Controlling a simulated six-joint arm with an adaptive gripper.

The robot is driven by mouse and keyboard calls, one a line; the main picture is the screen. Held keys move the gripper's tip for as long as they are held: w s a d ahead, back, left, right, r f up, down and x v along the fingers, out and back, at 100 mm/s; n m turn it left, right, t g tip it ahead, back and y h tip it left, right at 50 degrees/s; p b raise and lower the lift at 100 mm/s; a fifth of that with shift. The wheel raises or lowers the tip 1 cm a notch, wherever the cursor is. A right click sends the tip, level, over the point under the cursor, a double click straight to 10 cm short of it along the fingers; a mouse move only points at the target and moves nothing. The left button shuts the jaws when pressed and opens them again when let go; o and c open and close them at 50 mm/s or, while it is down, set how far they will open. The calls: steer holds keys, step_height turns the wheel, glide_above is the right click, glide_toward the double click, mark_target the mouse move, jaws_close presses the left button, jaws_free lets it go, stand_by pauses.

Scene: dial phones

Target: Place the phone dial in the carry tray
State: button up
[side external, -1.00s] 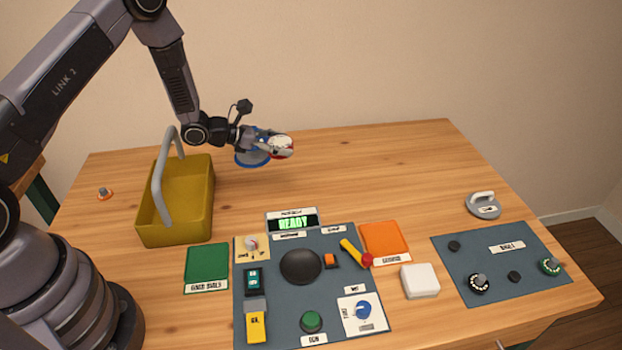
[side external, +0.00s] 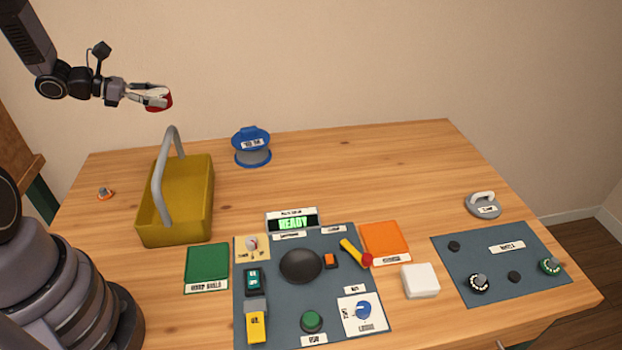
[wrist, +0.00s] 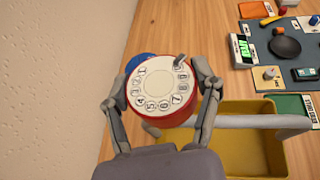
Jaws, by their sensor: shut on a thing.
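The phone dial (wrist: 160,93) is a round red piece with a white numbered finger wheel, seen face-on in the wrist view. My gripper (side external: 157,98) is shut on it, with one finger on each side, and the dial's red edge (side external: 168,100) shows at the fingertips in the side view. The carry tray (side external: 197,222) is an olive-yellow open box with a grey arched handle (side external: 159,190). It stands at the table's left, and its visible inside looks empty. My gripper holds the dial well above the table, near the tray's back end. The tray also shows in the wrist view (wrist: 235,158).
A blue-topped round stand (side external: 252,146) is behind and right of the tray. A small orange-rimmed part (side external: 104,193) lies left of it. A green pad (side external: 207,268) and a grey-blue test mat (side external: 285,325) with a READY display are in front.

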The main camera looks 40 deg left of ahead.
mark_target(169, 134)
step_height(169, 134, down, 7)
steer(key=shift+r, duration=0.1)
stand_by(0.4)
steer(key=o, duration=1.2)
steer(key=shift+o, duration=0.2)
